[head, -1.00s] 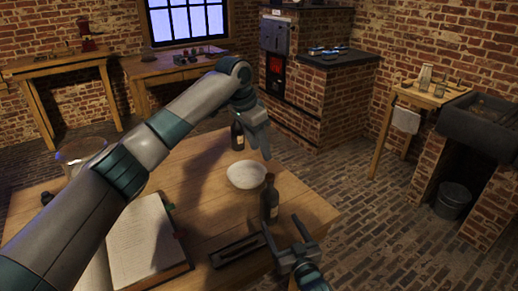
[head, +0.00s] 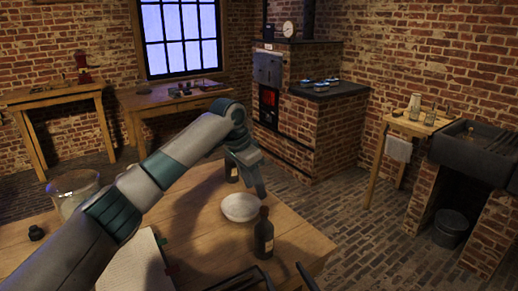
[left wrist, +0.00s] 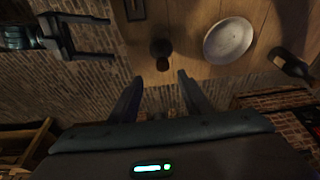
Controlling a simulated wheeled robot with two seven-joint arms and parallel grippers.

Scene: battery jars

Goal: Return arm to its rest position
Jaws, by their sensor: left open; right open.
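My left arm reaches in from the left over the wooden table. Its gripper (head: 258,188) points down behind the white bowl (head: 240,207), with its open, empty jaws (left wrist: 160,88) clear in the left wrist view. My right gripper (head: 272,274) is partly cut off at the bottom edge of the head view. In the left wrist view it also shows open and empty at upper left (left wrist: 75,35). A dark bottle (head: 264,235) stands upright to the right of the bowl. A second dark bottle (head: 231,172) is partly hidden behind my left gripper.
The table (head: 300,240) has bare wood around the bowl. An open book (head: 138,265) and a glass jar (head: 72,190) are at its left, partly behind my left arm. A brick stove (head: 320,130) and a sink (head: 475,150) stand beyond open floor.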

